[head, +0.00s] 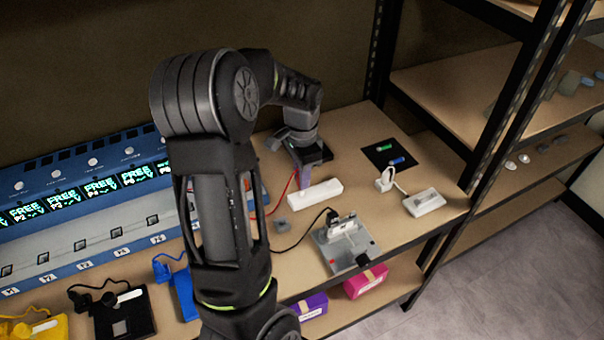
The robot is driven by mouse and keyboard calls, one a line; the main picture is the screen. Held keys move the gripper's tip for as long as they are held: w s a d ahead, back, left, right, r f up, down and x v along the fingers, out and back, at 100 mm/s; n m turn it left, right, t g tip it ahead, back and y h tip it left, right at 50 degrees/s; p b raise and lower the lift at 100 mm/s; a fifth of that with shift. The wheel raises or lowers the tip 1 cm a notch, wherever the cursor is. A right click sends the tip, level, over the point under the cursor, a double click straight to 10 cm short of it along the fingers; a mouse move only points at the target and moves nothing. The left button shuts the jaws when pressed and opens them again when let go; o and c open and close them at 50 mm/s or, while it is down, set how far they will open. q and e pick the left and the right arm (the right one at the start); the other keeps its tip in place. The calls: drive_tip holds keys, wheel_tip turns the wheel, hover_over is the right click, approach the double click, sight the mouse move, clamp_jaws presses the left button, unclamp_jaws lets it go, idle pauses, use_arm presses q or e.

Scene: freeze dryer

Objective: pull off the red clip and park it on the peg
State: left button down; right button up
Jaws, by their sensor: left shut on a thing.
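My left gripper (304,178) points down over the back of the bench, beside the white block. It is shut on the red clip, which is mostly hidden by the fingers. A thin red lead (284,193) runs from the gripper down to the left, behind my arm. A metal plate (334,259) with a small red part (362,259) and a raised unit (344,226) lies nearer the front edge. I cannot make out the peg for certain. My right gripper is not in view.
A white block (316,192) lies just in front of the gripper. A small grey block (282,225), a black mat (390,157) and a white box with a cable (424,202) are nearby. A blue unit with green displays (70,208) stands left. Shelf posts rise right.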

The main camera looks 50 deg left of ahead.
use_arm(q)
drive_tip(key=shift+f+b, duration=0.45)
drive_tip(key=shift+f, duration=0.45)
drive_tip(key=shift+f+b, duration=0.85)
drive_tip(key=shift+f, duration=0.4)
idle(1.6)
drive_tip(key=c, duration=1.3)
unclamp_jaws()
drive_tip(key=shift+r, duration=0.1)
wheel_tip(320, 180, up, 8)
drive_tip(key=shift+f, duration=0.15)
